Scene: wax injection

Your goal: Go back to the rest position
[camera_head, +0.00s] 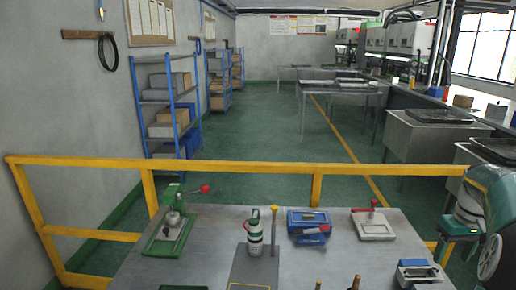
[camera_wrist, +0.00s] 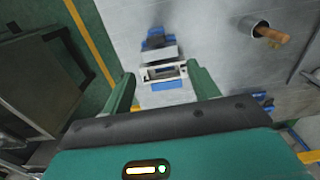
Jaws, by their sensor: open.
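In the wrist view, my gripper (camera_wrist: 162,82) shows two green fingers spread apart, with nothing held between them. A blue and white device (camera_wrist: 165,72) lies on the metal table (camera_wrist: 205,75) beyond the fingertips and appears in the gap between them. My teal arm (camera_head: 492,205) is at the right edge of the head view, beside the table (camera_head: 345,262). A similar blue and white device (camera_head: 418,272) is at the table's right front. The fingertips cannot be made out clearly in the head view.
A green press (camera_head: 172,228), white-green bottle (camera_head: 254,235), blue box (camera_head: 308,220) and red-handled press (camera_head: 374,224) stand on the table. A wooden-handled tool (camera_wrist: 270,33) shows in the wrist view. A yellow rail (camera_head: 240,168) runs behind the table; green floor lies beyond.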

